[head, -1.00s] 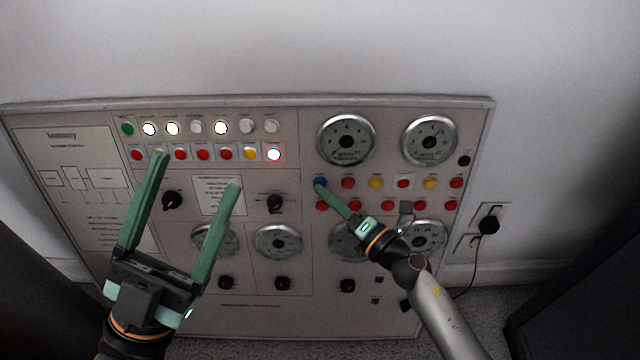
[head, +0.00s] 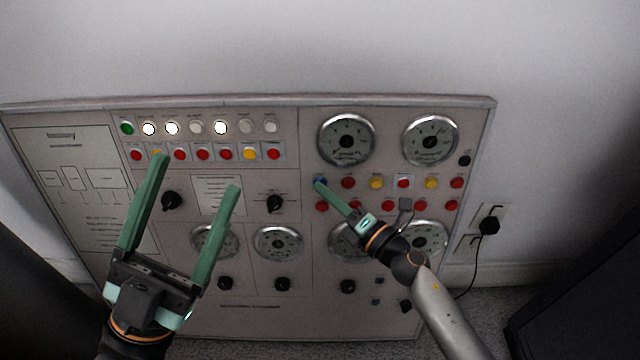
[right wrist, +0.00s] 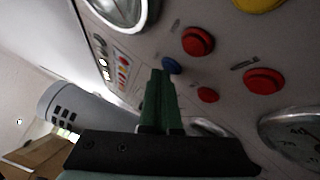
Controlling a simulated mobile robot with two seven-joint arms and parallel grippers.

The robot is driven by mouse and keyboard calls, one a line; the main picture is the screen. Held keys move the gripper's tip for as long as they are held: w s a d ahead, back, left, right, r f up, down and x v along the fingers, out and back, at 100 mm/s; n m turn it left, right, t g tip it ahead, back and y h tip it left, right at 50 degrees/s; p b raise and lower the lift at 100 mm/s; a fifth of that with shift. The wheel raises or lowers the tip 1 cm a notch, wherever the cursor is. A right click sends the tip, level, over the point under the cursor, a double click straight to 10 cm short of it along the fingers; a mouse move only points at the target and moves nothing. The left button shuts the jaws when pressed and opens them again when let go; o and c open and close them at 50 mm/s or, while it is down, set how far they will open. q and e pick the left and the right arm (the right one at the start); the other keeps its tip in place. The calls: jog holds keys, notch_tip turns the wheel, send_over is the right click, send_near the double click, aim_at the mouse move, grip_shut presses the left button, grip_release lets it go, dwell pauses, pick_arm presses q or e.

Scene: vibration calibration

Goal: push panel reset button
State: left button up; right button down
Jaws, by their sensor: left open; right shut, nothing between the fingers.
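The grey control panel (head: 270,322) leans against the wall. A blue button (head: 320,181) is at the left end of the upper button row on its right half; its label is too small to read. My right gripper (head: 319,186) is shut and empty, its fingertips at the blue button and partly covering it. In the right wrist view the blue button (right wrist: 172,66) shows just beside the green fingertips (right wrist: 160,73); I cannot tell whether they press it. My left gripper (head: 198,172) is open and empty in front of the panel's left half.
Red and yellow buttons, such as a red button (head: 348,183), sit close by. Round gauges (head: 346,139) are above and below. Three white lamps (head: 221,128) are lit at upper left. A black plug (head: 489,226) is in a wall socket at right, with dark furniture (head: 585,285) beyond.

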dwell(0.5)
jog(key=shift+s+r+p, duration=0.2)
jog(key=shift+s+p, duration=0.2)
jog(key=shift+s, duration=0.3)
jog(key=shift+s+r+p, duration=0.25)
jog(key=shift+s+p, duration=0.25)
jog(key=shift+s, duration=0.75)
jog(key=shift+s+r+p, duration=0.25)
jog(key=shift+s+p, duration=0.25)
jog(key=shift+s, duration=0.75)
